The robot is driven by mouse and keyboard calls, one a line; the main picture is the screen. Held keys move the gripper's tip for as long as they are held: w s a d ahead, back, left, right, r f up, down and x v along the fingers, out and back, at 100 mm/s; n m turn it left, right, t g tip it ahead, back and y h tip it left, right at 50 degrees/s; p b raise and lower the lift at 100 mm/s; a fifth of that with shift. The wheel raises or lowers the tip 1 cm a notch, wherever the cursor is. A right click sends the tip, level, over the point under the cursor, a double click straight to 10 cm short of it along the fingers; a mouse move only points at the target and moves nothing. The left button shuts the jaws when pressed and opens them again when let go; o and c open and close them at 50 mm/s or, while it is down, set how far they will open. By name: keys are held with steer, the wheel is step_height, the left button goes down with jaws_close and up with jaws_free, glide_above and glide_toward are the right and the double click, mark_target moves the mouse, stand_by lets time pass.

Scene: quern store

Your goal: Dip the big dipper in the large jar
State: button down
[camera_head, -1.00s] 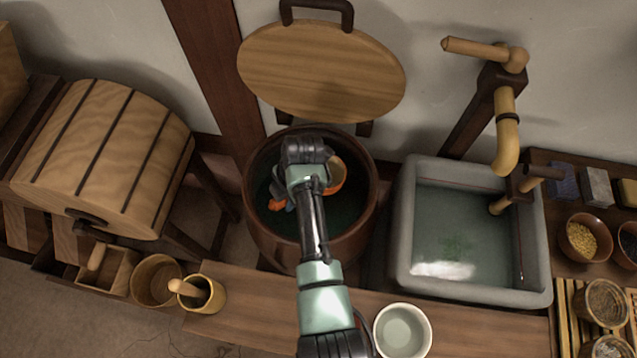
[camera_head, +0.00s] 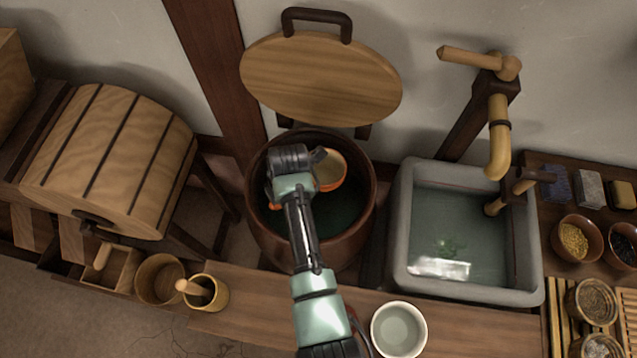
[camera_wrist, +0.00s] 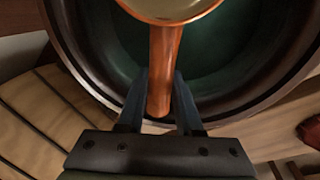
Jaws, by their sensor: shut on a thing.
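The large jar (camera_head: 259,222) is a brown round vessel with dark green liquid inside. The big dipper (camera_head: 330,172) is a copper-orange ladle with a pale inner bowl. Its bowl shows inside the jar's mouth, near the back right. In the wrist view the dipper's handle (camera_wrist: 163,65) runs down between the two fingers of my gripper (camera_wrist: 160,100), which are shut on it. The bowl is at the top edge of that view, over the jar's opening. In the head view my arm hides the fingers. I cannot tell whether the bowl touches the liquid.
A round wooden lid (camera_head: 320,82) stands upright behind the jar. A grey stone basin (camera_head: 402,225) of water with a bamboo spout is to the right. A pale bowl (camera_head: 399,329) sits on the front counter. A wooden drum (camera_head: 110,160) stands at left.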

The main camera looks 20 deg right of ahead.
steer(key=shift+r, duration=0.15)
steer(key=shift+r+p, duration=3.2)
steer(key=shift+p, duration=0.05)
steer(key=shift+r, duration=0.1)
stand_by(0.4)
